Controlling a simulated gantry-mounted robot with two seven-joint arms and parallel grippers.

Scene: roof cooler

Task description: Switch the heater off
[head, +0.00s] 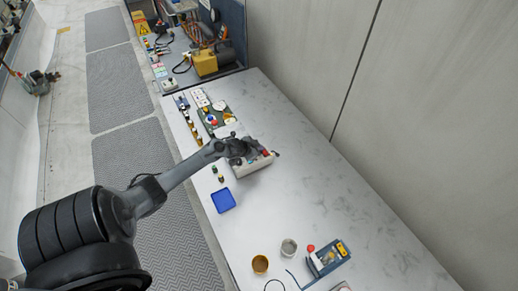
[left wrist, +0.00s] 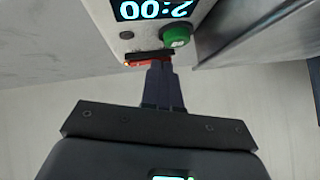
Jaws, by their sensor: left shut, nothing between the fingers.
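The heater, as I take it, is a white and grey box (head: 256,167) on the long pale bench in the head view. In the left wrist view its pale panel (left wrist: 101,14) shows a lit display (left wrist: 152,9) reading 2:00 upside down, a green round knob (left wrist: 176,37) and a red-orange switch (left wrist: 140,63) in a dark frame. My left gripper (left wrist: 157,68) is shut and empty, its fingertips right at the switch and partly covering it. I cannot tell whether they touch it. In the head view my left gripper (head: 238,148) is over the box. My right gripper is not in view.
A blue tray (head: 223,200) lies in front of the box. A brown cup (head: 260,264), a grey cup (head: 289,247) and a blue device (head: 327,258) stand near the bench's front end. A control panel (head: 214,114) lies behind. The bench's right side is clear up to the wall.

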